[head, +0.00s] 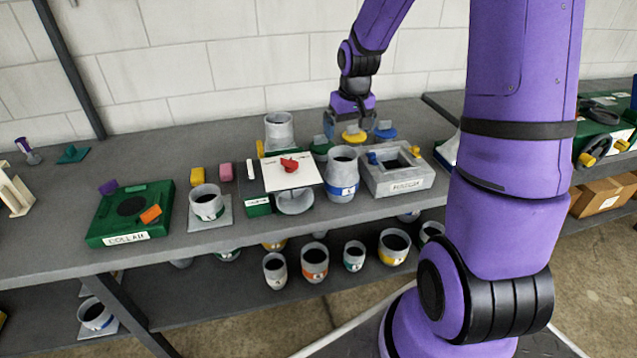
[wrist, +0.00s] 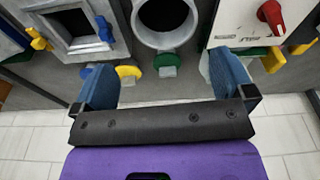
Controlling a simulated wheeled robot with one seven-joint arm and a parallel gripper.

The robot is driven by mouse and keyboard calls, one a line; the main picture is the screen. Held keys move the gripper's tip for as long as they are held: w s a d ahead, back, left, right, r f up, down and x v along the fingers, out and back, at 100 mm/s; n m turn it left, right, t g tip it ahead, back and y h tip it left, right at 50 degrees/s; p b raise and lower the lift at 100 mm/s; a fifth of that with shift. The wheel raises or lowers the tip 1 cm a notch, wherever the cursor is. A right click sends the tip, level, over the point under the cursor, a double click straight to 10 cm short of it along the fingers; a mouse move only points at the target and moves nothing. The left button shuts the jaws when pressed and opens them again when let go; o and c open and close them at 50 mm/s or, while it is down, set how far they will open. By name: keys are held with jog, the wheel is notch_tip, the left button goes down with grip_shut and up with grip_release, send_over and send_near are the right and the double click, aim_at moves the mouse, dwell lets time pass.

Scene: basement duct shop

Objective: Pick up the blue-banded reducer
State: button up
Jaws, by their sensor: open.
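The blue-banded reducer (head: 342,178) stands upright on the bench, between a white panel with a red knob and a grey box. Its dark round mouth faces up. In the wrist view its pale rim (wrist: 138,27) shows at the top middle, and its blue band is hidden. My gripper (wrist: 165,72) is open, with two blue fingers wide apart and nothing between them. In the head view my gripper (head: 353,124) hangs on the wall side of the reducer, above the back of the bench, apart from it.
The grey box (head: 418,181) with a square opening stands close right of the reducer. The white panel (head: 284,178) stands close left. Green, yellow and blue knobs (head: 354,137) lie behind. Another blue-banded piece (head: 95,316) sits on the lower shelf.

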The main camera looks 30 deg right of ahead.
send_over(342, 160)
jog(key=s, duration=0.2)
jog(key=f, duration=0.4)
jog(key=shift+w+a+f, duration=0.15)
jog(key=shift+a+f, duration=0.1)
jog(key=shift+a, duration=0.15)
jog(key=f, duration=0.5)
jog(key=shift+a, duration=0.2)
jog(key=shift+w+d+f, duration=0.1)
jog(key=shift+w+f, duration=0.05)
jog(key=shift+f, duration=0.5)
jog(key=c, duration=1.2)
jog(key=shift+o, duration=0.2)
jog(key=shift+r, duration=0.1)
